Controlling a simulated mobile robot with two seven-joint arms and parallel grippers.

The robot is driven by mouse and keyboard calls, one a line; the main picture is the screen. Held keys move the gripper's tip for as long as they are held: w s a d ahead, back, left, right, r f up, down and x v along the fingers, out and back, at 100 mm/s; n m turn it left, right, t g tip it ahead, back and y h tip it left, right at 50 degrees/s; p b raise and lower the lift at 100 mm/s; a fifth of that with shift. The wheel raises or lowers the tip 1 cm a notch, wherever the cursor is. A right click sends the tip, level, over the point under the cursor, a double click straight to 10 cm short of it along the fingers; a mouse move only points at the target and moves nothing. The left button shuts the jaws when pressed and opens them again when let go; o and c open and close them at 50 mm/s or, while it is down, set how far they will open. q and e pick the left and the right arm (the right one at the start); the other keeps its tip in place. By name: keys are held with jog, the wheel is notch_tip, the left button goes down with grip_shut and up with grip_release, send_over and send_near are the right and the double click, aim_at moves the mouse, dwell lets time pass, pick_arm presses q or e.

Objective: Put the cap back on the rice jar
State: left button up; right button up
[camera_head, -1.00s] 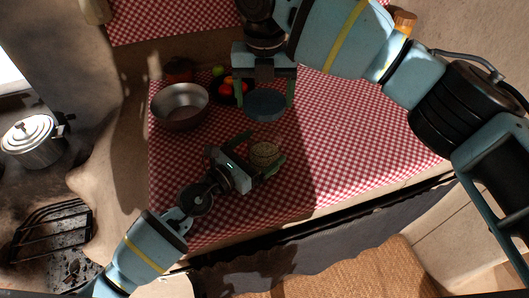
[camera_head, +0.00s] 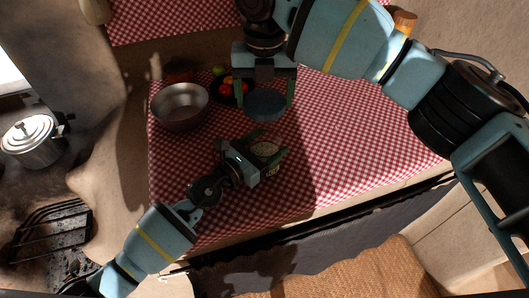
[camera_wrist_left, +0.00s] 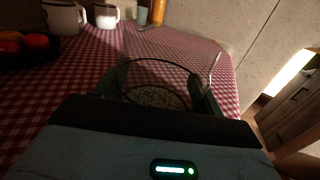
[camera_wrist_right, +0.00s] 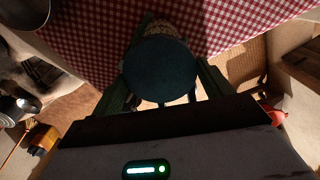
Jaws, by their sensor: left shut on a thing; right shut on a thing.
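The rice jar (camera_head: 265,149) stands open on the red checked cloth, pale grain showing in its mouth. My left gripper (camera_head: 266,155) is shut around its sides. In the left wrist view the jar's round rim and grain (camera_wrist_left: 155,95) show between the fingers. The dark blue round cap (camera_head: 265,105) is in my right gripper (camera_head: 264,95), shut on it from above, behind the jar in the head view. In the right wrist view the cap (camera_wrist_right: 160,72) is between the fingers, and part of the jar (camera_wrist_right: 160,27) shows past its edge. The cap and jar are apart.
A metal bowl (camera_head: 180,106) stands left of the cap, with a dark dish of fruit (camera_head: 228,87) behind. A lidded pot (camera_head: 33,140) stands on the hearth at left. White mugs (camera_wrist_left: 106,16) show in the left wrist view. The cloth (camera_head: 340,140) on the right is clear.

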aim_at(264, 123)
pick_arm(q)
jog(key=c, duration=0.3)
pick_arm(e)
jog(key=shift+f, duration=2.55)
jog(key=shift+f, duration=0.1)
jog(key=shift+f, duration=0.8)
jog(key=shift+f, duration=0.55)
